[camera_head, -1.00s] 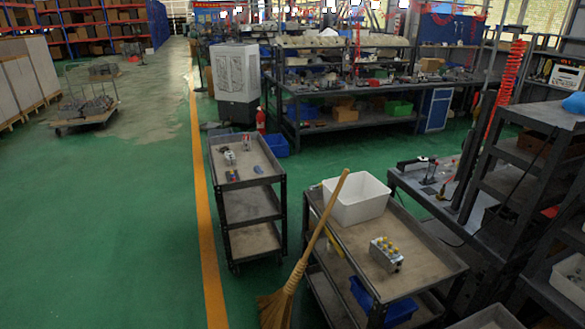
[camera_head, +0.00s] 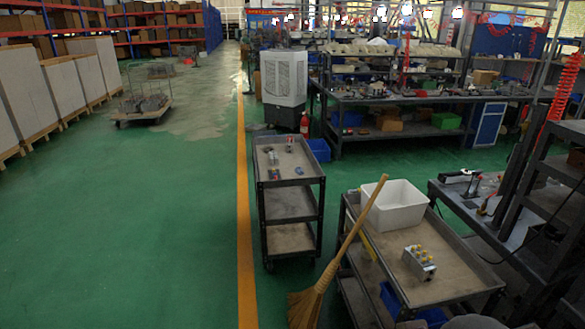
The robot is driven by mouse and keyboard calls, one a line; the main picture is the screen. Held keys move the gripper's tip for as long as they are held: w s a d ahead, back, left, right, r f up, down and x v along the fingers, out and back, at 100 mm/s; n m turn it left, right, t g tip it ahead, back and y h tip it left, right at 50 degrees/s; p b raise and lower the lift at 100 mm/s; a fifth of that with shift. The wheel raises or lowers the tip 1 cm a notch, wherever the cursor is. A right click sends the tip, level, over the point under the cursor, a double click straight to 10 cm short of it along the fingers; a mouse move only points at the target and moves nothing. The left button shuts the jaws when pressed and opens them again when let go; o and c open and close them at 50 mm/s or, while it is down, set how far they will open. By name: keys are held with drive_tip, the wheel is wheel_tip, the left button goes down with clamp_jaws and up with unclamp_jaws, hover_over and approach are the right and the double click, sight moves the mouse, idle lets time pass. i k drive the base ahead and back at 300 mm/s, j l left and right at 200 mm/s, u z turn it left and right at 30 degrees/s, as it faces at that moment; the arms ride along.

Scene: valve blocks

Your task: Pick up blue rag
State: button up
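I see no clear blue rag in the current head view. A soft-looking blue thing was on the dark shelf at the right edge a second ago, and it is now out of frame. A small blue item (camera_head: 299,170) lies on the top of the narrow cart (camera_head: 284,183), too small to identify. My gripper is not in view.
The wider cart (camera_head: 440,285) at front right holds a white bin (camera_head: 393,205) and a valve block (camera_head: 419,262). A straw broom (camera_head: 335,262) leans on it. A dark rack (camera_head: 545,215) stands at right. Green floor (camera_head: 130,230) is clear at left.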

sight(299, 171)
drive_tip(key=i+j, duration=0.15)
drive_tip(key=j, duration=0.2)
drive_tip(key=i+j, duration=0.1)
drive_tip(key=j, duration=0.3)
drive_tip(key=i+j+u, duration=0.1)
drive_tip(key=j, duration=0.25)
drive_tip(key=i+j+u, duration=0.5)
drive_tip(key=i, duration=0.3)
drive_tip(key=i+j+u, duration=0.25)
drive_tip(key=i, duration=0.2)
drive_tip(key=i+z, duration=0.2)
drive_tip(key=i, duration=0.7)
drive_tip(key=i+z, duration=0.2)
drive_tip(key=i, duration=0.65)
drive_tip(key=i+z, duration=0.15)
drive_tip(key=i, duration=0.35)
drive_tip(key=i+j+z, duration=0.2)
drive_tip(key=i, duration=0.35)
drive_tip(key=i+j+z, duration=0.15)
drive_tip(key=i, duration=0.35)
drive_tip(key=i+l+z, duration=0.15)
drive_tip(key=z, duration=0.35)
drive_tip(key=i+z, duration=0.6)
drive_tip(key=z, duration=0.35)
drive_tip(key=i+z, duration=0.25)
drive_tip(key=z, duration=0.2)
